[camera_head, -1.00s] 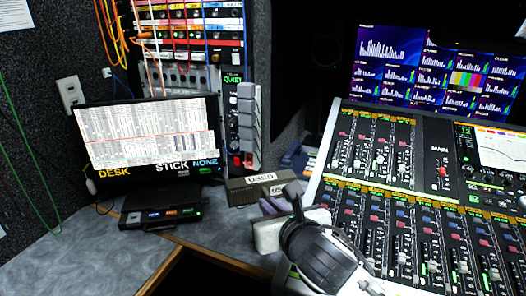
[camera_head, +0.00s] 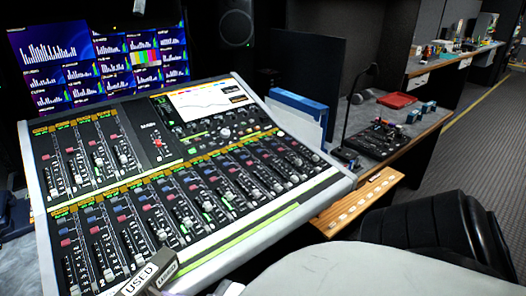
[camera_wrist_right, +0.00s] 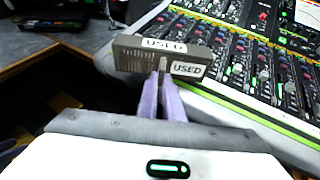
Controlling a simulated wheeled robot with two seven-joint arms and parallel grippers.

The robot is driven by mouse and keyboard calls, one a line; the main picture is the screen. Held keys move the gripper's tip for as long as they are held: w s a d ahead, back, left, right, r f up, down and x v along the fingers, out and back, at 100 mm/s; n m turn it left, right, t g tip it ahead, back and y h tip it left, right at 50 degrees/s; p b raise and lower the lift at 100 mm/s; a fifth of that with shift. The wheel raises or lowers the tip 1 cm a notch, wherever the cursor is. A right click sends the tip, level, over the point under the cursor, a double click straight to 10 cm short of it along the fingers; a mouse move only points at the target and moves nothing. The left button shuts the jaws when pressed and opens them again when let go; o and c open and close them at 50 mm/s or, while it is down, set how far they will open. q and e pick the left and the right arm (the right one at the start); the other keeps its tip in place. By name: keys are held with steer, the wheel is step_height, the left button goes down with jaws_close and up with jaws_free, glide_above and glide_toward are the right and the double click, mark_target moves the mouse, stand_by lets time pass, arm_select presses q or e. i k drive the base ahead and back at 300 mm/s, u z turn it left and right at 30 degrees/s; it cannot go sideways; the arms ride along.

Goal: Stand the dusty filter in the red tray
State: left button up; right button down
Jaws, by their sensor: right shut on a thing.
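The dusty filter is a grey-brown box with white "USED" labels. In the right wrist view the filter (camera_wrist_right: 130,60) is pinched between the lilac fingers of my right gripper (camera_wrist_right: 162,78), held near the console's left edge. The red tray (camera_head: 397,100) lies on the side counter at the right, well away from the filter.
The big mixing console (camera_head: 190,190) fills the left and middle of the head view. A black chair (camera_head: 435,235) is at the lower right.

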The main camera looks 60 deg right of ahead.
mark_target(397, 101)
steer(key=z, duration=3.65)
steer(key=i, duration=5.4)
steer(key=u, duration=3.3)
